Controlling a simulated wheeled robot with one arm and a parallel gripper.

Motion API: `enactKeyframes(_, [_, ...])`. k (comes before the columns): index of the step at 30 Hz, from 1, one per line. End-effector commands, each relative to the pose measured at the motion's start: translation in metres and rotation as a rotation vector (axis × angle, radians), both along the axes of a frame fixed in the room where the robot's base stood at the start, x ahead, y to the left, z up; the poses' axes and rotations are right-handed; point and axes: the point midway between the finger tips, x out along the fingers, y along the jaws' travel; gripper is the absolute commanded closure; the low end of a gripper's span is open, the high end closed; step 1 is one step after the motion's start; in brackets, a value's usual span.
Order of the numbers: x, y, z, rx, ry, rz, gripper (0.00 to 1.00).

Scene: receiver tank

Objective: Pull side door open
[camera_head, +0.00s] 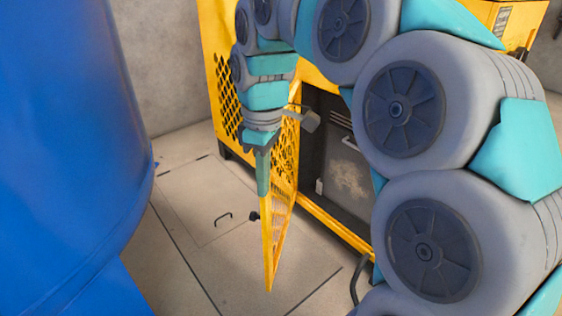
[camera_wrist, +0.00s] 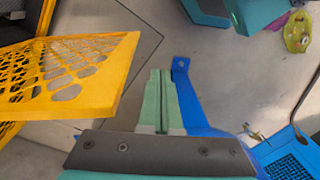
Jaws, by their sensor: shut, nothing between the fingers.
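The side door (camera_head: 283,190) is a yellow perforated panel on the yellow machine cabinet (camera_head: 345,215). It stands swung outward, with the dark interior showing behind it. A small black latch (camera_head: 254,216) sits by its free edge. In the wrist view the door (camera_wrist: 120,75) is at the left, its plain yellow edge facing my gripper. My gripper (camera_head: 263,190) points down beside the door's upper free edge in the head view. In the wrist view its green fingers (camera_wrist: 160,85) are together and empty, with floor visible between them and the door. Contact elsewhere cannot be told.
A large blue tank (camera_head: 65,150) fills the left of the head view. A floor hatch (camera_head: 195,200) with a small handle lies between the tank and the door. Blue parts (camera_wrist: 290,165) and a yellow-green object (camera_wrist: 298,32) show at the right of the wrist view.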

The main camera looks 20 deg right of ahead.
Motion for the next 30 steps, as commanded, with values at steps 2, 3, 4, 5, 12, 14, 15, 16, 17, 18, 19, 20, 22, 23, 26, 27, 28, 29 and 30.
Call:
enactKeyframes(2, [0.007, -0.007, 0.005, 0.025, -0.02, 0.015, 1.0])
enactKeyframes(3, [0.011, -0.011, 0.009, 0.038, -0.034, 0.022, 1.0])
enactKeyframes(4, [0.014, -0.015, 0.013, 0.047, -0.045, 0.026, 1.0])
enactKeyframes(5, [0.016, -0.018, 0.016, 0.057, -0.056, 0.031, 1.0])
enactKeyframes(12, [0.032, -0.068, 0.047, 0.155, -0.177, 0.062, 1.0])
enactKeyframes(14, [0.034, -0.086, 0.055, 0.183, -0.216, 0.07, 1.0])
enactKeyframes(15, [0.034, -0.097, 0.061, 0.198, -0.238, 0.073, 1.0])
enactKeyframes(16, [0.034, -0.105, 0.064, 0.207, -0.254, 0.073, 1.0])
enactKeyframes(17, [0.033, -0.112, 0.066, 0.216, -0.265, 0.074, 1.0])
enactKeyframes(18, [0.032, -0.12, 0.068, 0.225, -0.279, 0.077, 1.0])
enactKeyframes(19, [0.032, -0.124, 0.07, 0.229, -0.289, 0.077, 1.0])
enactKeyframes(20, [0.032, -0.128, 0.072, 0.232, -0.297, 0.078, 1.0])
enactKeyframes(22, [0.031, -0.134, 0.074, 0.238, -0.308, 0.08, 1.0])
enactKeyframes(23, [0.031, -0.135, 0.073, 0.239, -0.309, 0.08, 1.0])
enactKeyframes(26, [0.031, -0.134, 0.069, 0.241, -0.308, 0.082, 1.0])
enactKeyframes(27, [0.032, -0.132, 0.065, 0.241, -0.306, 0.083, 1.0])
enactKeyframes(28, [0.032, -0.131, 0.062, 0.241, -0.304, 0.083, 1.0])
enactKeyframes(29, [0.033, -0.13, 0.059, 0.242, -0.304, 0.084, 1.0])
enactKeyframes(30, [0.034, -0.129, 0.055, 0.241, -0.306, 0.083, 1.0])
